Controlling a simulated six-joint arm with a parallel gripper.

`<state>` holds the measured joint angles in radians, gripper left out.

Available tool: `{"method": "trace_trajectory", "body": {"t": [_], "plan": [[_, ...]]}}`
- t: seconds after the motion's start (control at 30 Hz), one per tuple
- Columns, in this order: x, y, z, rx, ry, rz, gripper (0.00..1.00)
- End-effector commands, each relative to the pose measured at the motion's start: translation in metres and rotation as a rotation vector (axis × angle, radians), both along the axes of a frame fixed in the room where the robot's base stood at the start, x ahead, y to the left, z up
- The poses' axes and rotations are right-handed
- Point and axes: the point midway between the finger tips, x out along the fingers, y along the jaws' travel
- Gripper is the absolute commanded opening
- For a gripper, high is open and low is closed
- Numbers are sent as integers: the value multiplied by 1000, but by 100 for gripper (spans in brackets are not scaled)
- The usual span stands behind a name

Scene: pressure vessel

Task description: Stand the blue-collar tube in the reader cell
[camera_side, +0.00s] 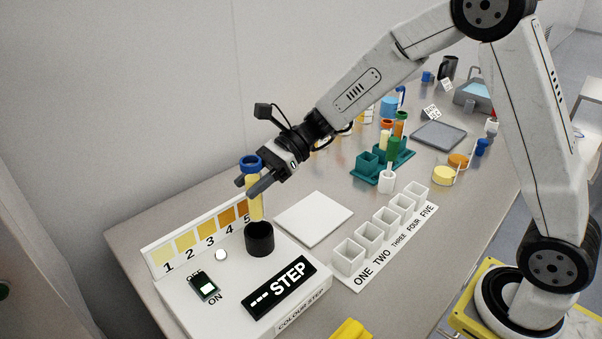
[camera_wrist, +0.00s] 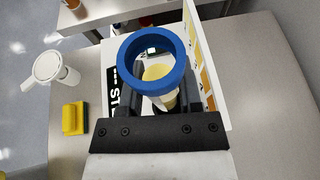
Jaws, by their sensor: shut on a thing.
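The blue-collar tube (camera_side: 255,204), filled with pale yellow, is upright in my gripper (camera_side: 253,186). My gripper is shut on it just below the blue collar. In the side view its lower end meets the mouth of the black reader cell (camera_side: 259,239); whether it is inside or just behind the rim I cannot tell. The cell stands on the white colour-step reader (camera_side: 230,285). In the wrist view the blue collar (camera_wrist: 128,62) fills the middle between the fingers and hides the cell.
A colour chart numbered one to five (camera_side: 190,240) stands just behind the cell. A white tile (camera_side: 313,219) and a row of white cups (camera_side: 368,236) lie to the right. A teal rack (camera_side: 364,171) with tubes is farther back. A yellow sponge (camera_wrist: 72,118) shows in the wrist view.

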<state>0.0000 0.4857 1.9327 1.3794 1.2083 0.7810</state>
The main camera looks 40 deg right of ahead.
Motion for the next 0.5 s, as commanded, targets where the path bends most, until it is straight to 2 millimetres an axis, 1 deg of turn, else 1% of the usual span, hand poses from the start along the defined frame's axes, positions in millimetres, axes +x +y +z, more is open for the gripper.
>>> {"method": "trace_trajectory", "body": {"t": [0.3,0.4,0.5], "plan": [[0,-1,-32,-1,3,-2,0],[0,-1,-38,-1,2,-2,0],[1,-1,-38,-1,1,-1,0]]}}
